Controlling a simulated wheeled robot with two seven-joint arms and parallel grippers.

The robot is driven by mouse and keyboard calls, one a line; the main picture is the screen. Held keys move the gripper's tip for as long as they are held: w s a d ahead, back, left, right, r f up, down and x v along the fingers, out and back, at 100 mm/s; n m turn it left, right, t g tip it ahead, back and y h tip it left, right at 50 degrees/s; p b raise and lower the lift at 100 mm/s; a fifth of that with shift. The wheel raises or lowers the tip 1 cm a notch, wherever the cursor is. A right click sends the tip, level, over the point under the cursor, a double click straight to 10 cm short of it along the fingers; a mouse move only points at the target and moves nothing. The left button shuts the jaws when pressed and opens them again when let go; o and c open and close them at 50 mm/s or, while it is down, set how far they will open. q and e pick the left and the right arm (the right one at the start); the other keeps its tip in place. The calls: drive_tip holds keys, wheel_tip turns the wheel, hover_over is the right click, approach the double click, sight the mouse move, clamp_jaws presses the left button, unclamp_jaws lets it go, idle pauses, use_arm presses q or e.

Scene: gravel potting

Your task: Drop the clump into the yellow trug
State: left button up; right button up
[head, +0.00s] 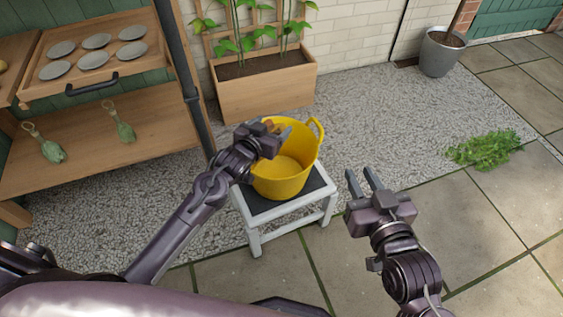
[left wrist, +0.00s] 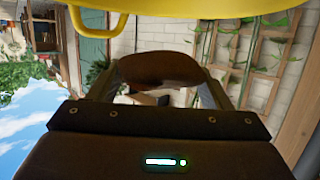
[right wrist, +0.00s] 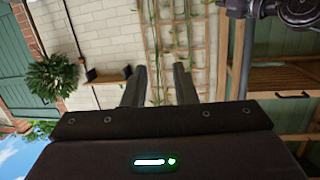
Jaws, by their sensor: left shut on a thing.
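The yellow trug (head: 285,180) stands upright on a small step stool. Its visible inside floor looks empty. My left gripper (head: 277,134) is at the trug's upper left rim in the head view and is shut on a brown clump. The clump (left wrist: 160,68) shows between both fingers in the left wrist view; in the head view it is mostly hidden by the gripper. The trug's yellow rim and handle (left wrist: 95,28) cross the top of that view. I cannot tell the clump's height over the rim. My right gripper (head: 361,176) is open and empty, right of the stool.
The white stool (head: 254,238) has a dark top. A wooden planter (head: 265,92) stands behind it, and a wooden shelf unit (head: 95,155) with plates is at left. A grey pot (head: 440,52) and a green plant (head: 484,149) are at right. Paving between is clear.

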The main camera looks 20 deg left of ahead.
use_arm(q)
drive_tip(key=shift+f+b, duration=0.45)
drive_tip(key=shift+b, duration=0.05)
use_arm(e)
wheel_tip(320, 180, up, 10)
drive_tip(key=t+y, duration=0.1)
drive_tip(key=t, duration=0.3)
drive_tip(key=shift+w+d+f+t+y, duration=0.2)
drive_tip(key=shift+w+d+t+y, duration=0.1)
drive_tip(key=shift+w+y, duration=0.15)
use_arm(q)
drive_tip(key=o, duration=1.1)
drive_tip(key=shift+c, duration=0.2)
drive_tip(key=shift+s, duration=0.15)
use_arm(e)
drive_tip(key=shift+a, duration=0.1)
use_arm(q)
drive_tip(key=p+v, duration=0.2)
drive_tip(key=v, duration=0.5)
drive_tip(key=shift+s, duration=0.2)
use_arm(e)
drive_tip(key=s+f+g+h, duration=0.1)
drive_tip(key=f+g, duration=0.3)
drive_tip(key=f, duration=0.5)
drive_tip(key=s+f+g+h, duration=0.2)
drive_tip(key=s+f+g, duration=0.2)
drive_tip(key=f, duration=0.5)
drive_tip(key=shift+d+g, duration=0.2)
drive_tip(key=shift+g, duration=0.5)
